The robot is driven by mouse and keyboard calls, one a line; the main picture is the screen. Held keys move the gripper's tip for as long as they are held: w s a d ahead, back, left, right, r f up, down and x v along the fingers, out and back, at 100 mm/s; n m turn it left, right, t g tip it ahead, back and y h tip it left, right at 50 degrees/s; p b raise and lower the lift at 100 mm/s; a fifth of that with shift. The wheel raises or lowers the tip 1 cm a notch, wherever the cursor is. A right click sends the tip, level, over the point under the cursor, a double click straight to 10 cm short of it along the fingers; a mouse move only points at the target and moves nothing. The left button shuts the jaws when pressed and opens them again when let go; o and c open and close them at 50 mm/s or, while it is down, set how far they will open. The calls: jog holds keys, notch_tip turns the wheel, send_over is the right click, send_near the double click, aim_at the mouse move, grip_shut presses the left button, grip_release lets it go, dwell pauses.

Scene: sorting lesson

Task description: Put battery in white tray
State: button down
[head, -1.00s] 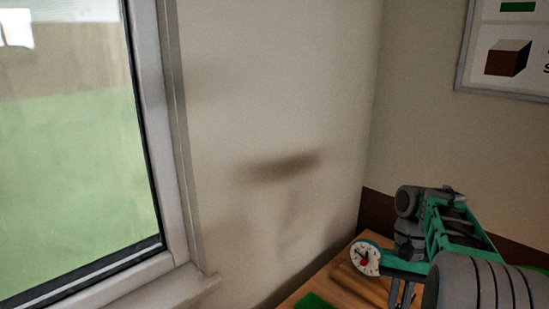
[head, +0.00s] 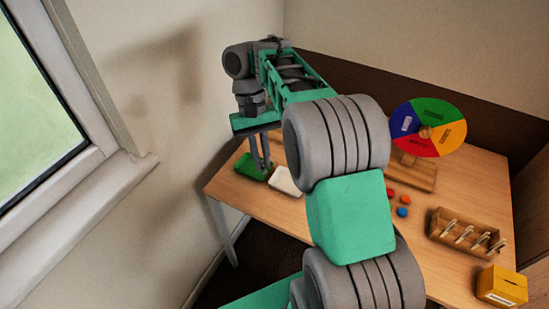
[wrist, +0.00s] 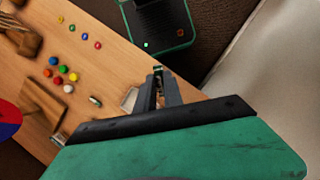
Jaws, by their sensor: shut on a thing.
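My gripper (head: 263,170) is at the far left end of the wooden table, pointing down. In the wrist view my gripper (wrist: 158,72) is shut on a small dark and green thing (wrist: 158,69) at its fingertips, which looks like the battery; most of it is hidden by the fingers. The white tray (head: 284,181) lies on the table just right of the fingers in the head view. Part of the white tray (wrist: 129,98) shows beside the fingers in the wrist view. Height above the table is hard to tell.
A green tray (head: 248,168) lies by the fingers, left of the white one. A colour wheel (head: 443,112), coloured pieces (head: 403,212), a wooden rack with pegs (head: 465,235) and a yellow box (head: 502,286) stand farther right. The window wall is close on the left.

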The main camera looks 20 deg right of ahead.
jog(key=s+d+r+m+p, duration=0.1)
jog(key=d+r+m, duration=0.1)
jog(key=d+r, duration=0.3)
jog(key=s+d+f+m+y+p, duration=0.1)
jog(key=s+d+m+y+p, duration=0.1)
jog(key=s+d+m, duration=0.5)
jog(key=m+t+y+p, duration=0.15)
jog(key=m+t, duration=0.45)
jog(key=m, duration=1.2)
send_over(287, 183)
jog(key=s, duration=0.1)
jog(key=shift+h, duration=0.25)
jog(key=f, duration=2.1)
jog(key=shift+s+d, duration=0.2)
jog(key=shift+d, duration=0.2)
jog(key=shift+w+f, duration=0.25)
jog(key=shift+f, duration=0.05)
jog(key=f, duration=0.3)
jog(key=shift+w+d+f+p, duration=0.15)
jog(key=shift+w+f+p, duration=0.05)
jog(key=shift+f+p, duration=0.15)
jog(key=shift+r, duration=0.1)
